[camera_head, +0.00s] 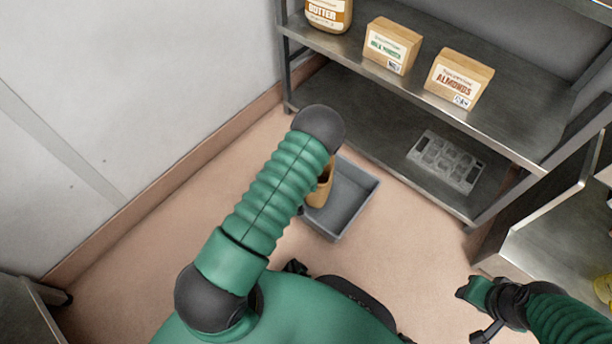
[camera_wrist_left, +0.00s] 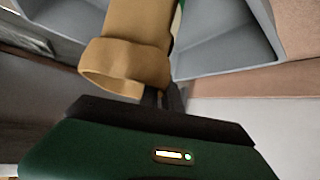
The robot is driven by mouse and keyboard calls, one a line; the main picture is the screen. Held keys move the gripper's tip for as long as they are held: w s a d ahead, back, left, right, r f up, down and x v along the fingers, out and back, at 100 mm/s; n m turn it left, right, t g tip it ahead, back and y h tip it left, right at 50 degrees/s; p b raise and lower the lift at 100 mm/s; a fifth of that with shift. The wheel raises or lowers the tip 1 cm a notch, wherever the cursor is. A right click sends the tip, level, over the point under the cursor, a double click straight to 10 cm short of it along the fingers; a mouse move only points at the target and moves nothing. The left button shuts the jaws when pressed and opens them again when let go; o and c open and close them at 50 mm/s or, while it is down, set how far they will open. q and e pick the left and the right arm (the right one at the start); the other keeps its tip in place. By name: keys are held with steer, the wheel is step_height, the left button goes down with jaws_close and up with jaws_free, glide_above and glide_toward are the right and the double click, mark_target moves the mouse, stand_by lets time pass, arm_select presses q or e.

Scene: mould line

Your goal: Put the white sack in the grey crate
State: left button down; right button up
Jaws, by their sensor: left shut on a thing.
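The grey crate (camera_head: 349,208) is an open tray on the floor in front of the shelf; its grey walls also show in the left wrist view (camera_wrist_left: 228,52). A tan, sack-like thing with a folded rim (camera_wrist_left: 128,45) is held in my left gripper (camera_wrist_left: 168,98), which is shut on it. In the head view this tan thing (camera_head: 321,188) shows beside my left arm, over the left part of the crate. I cannot tell whether it touches the crate floor. I see no white sack.
A metal shelf (camera_head: 385,165) stands behind the crate. It holds a butter jar (camera_head: 328,14), a green-labelled box (camera_head: 391,46), an almonds box (camera_head: 459,79) and a grey mould tray (camera_head: 446,161). A wall is at left. Floor (camera_head: 150,240) left of my arm is clear.

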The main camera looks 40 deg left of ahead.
arm_select(q)
steer(key=shift+f, duration=0.1)
steer(key=c, duration=2)
jaws_free()
steer(key=shift+f, duration=0.15)
steer(key=o, duration=0.4)
steer(key=shift+o, duration=0.2)
arm_select(e)
steer(key=shift+f, duration=0.15)
